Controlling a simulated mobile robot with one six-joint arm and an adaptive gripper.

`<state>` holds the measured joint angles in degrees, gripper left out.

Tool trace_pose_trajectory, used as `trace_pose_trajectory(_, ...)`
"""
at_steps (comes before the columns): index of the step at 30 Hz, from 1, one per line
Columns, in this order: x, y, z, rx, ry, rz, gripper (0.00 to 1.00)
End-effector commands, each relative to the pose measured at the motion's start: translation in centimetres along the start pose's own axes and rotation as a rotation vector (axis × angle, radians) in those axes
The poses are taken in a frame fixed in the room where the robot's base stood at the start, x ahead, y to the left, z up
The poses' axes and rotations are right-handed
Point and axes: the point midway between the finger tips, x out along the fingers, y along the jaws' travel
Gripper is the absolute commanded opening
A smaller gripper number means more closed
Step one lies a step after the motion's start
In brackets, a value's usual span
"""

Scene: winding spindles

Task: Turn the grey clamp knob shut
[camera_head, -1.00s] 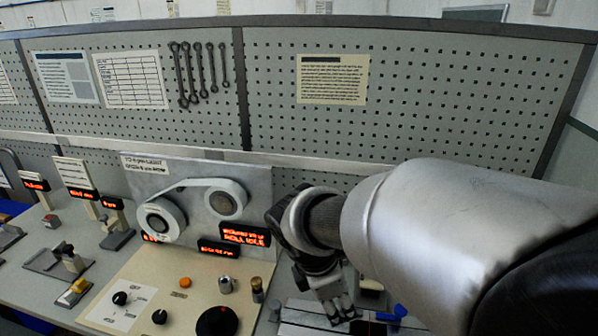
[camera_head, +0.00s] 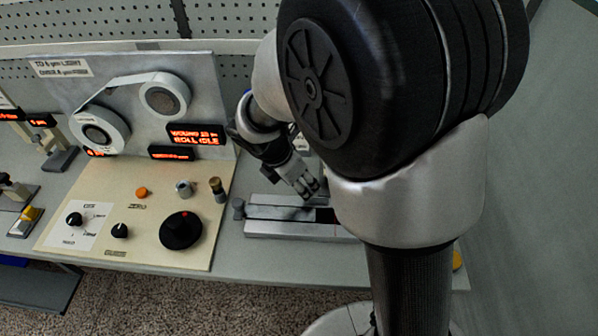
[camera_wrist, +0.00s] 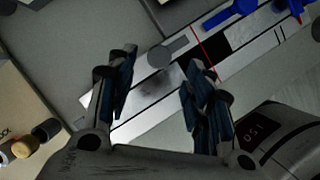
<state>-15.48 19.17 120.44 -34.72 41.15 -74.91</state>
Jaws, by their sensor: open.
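A grey round knob with a short bar (camera_wrist: 160,56) sits on a pale metal block (camera_wrist: 143,118) in the wrist view. It lies just beyond my gripper (camera_wrist: 160,76), whose two fingers are apart, with nothing held between them. In the head view my gripper (camera_head: 308,190) points down over the metal block (camera_head: 285,230), and I cannot make out that knob there.
A blue handle (camera_wrist: 232,12) lies at the block's far end, past a red line. Left of the block, a cream panel (camera_head: 110,225) carries a black dial (camera_head: 181,231), a silver knob (camera_head: 184,188) and a brass knob (camera_head: 217,187). Tape reels (camera_head: 100,128) stand behind.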

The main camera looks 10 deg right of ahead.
Motion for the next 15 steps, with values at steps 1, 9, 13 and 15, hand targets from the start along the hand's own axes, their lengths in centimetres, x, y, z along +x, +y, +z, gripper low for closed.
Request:
trace_pose_trajectory(1,1.4,-0.1,-0.2,0.001,0.001,-0.003,0.47)
trace_pose_trajectory(9,4.7,0.0,-0.1,0.001,0.000,0.000,0.47)
trace_pose_trajectory(13,5.1,0.0,0.0,0.001,0.000,0.001,0.47)
trace_pose_trajectory(15,5.1,0.0,0.0,0.001,0.000,0.001,0.47)
